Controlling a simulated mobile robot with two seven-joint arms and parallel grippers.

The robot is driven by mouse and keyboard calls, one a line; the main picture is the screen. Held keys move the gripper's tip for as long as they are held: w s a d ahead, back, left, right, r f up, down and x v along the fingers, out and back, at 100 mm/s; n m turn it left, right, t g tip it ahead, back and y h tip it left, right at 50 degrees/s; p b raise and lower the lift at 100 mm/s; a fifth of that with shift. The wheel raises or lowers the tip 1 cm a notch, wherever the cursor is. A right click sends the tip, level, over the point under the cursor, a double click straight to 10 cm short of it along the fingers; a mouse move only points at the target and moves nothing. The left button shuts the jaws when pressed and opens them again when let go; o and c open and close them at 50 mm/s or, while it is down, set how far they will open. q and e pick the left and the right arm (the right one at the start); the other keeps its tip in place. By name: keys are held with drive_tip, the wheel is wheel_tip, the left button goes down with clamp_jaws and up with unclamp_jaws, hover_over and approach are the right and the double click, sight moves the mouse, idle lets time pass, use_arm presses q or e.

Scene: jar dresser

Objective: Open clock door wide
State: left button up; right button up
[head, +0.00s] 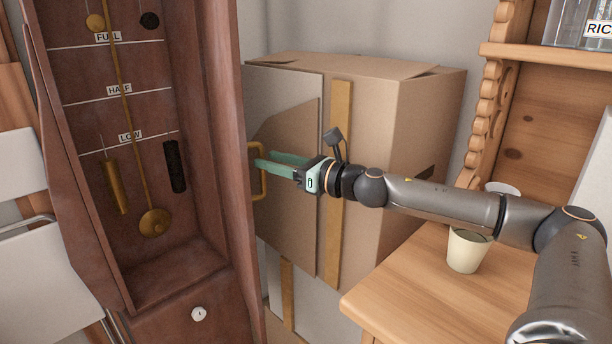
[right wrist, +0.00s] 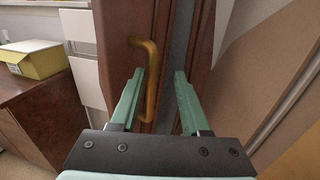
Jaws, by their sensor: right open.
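The tall clock case (head: 217,130) of dark red-brown wood stands at the left in the head view. Its inside shows, with a brass pendulum (head: 155,222) and hanging weights. A brass bar handle (head: 261,172) is at the case's right edge, and it also shows in the right wrist view (right wrist: 150,75). I cannot tell how far the door stands open. My right gripper (head: 266,160) is open, with its green fingertips close to the handle. In the right wrist view the handle is beside the left finger; whether they touch is unclear. My left gripper is not in view.
Cardboard boxes (head: 430,120) are stacked right behind the gripper, close to the clock's right side. A wooden table (head: 410,285) with a pale cup (head: 466,250) stands at the lower right. White chair-like panels (head: 20,165) are left of the clock.

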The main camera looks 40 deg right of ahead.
use_arm(q)
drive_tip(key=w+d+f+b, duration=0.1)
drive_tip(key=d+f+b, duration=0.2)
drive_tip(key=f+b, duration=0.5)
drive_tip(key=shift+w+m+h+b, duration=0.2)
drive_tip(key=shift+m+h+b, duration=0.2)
drive_tip(key=shift+b, duration=1)
use_arm(e)
drive_tip(key=v, duration=1.1)
drive_tip(key=shift+c, duration=0.2)
